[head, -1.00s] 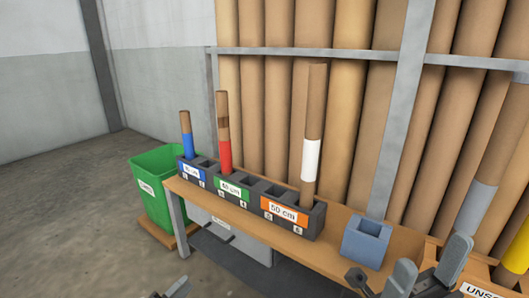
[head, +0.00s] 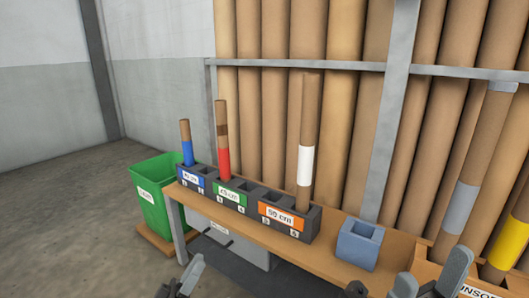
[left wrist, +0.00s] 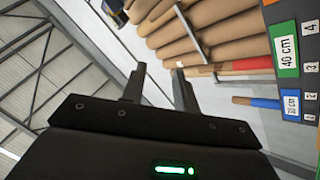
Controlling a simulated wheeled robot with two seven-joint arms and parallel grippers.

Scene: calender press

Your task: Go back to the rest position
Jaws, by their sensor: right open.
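My left gripper (head: 180,280) is low at the bottom edge of the head view, in front of the bench. In the left wrist view (left wrist: 160,90) its two fingers stand apart with nothing held between them. My right gripper (head: 431,277) is at the bottom right, its fingers spread and nothing between them. It is in front of the bench, near the blue-grey block. Both grippers' lower parts are cut off by the frame edge.
The bench (head: 265,252) bears dark racks with a blue-banded tube (head: 187,150), a red-banded tube (head: 223,160) and a white-banded tube (head: 304,165). An empty blue-grey holder (head: 357,250) sits right of them. A green bin (head: 155,205) stands left; an unsorted-tube crate (head: 432,272) is right.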

